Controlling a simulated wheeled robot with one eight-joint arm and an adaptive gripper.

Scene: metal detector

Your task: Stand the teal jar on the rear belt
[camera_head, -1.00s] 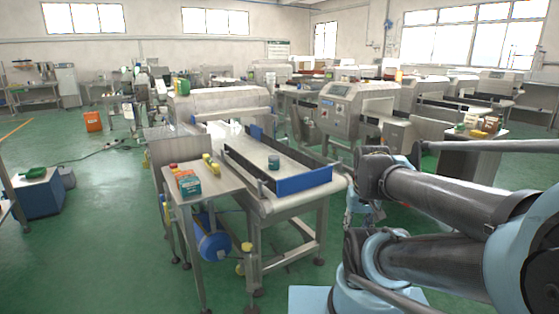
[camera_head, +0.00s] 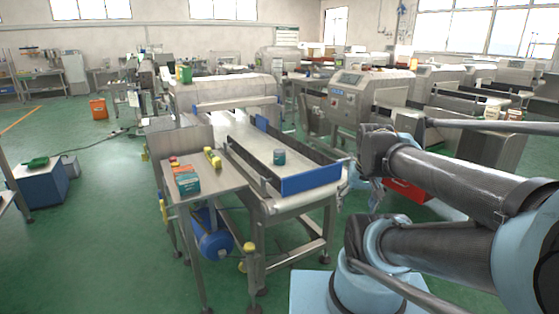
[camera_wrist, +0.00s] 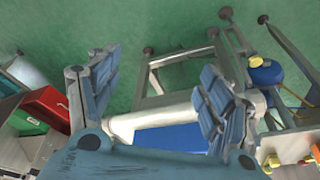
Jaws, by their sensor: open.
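The teal jar (camera_head: 279,157) stands upright on the light belt (camera_head: 251,147) of the nearest conveyor, close to its blue end plate (camera_head: 311,179). The jar does not show in the wrist view. My gripper (camera_wrist: 158,65) is open and empty in the wrist view, its two fingers wide apart. The conveyor's end roller (camera_wrist: 122,127) and the blue end plate show behind and between the fingers there. In the head view my gripper is mostly hidden by my arm, just right of the conveyor's end and apart from the jar.
Dark side rails (camera_head: 248,168) flank the belt. A metal detector console (camera_head: 349,97) stands behind. A red box (camera_head: 405,191) lies behind my arm. Green floor at left is open.

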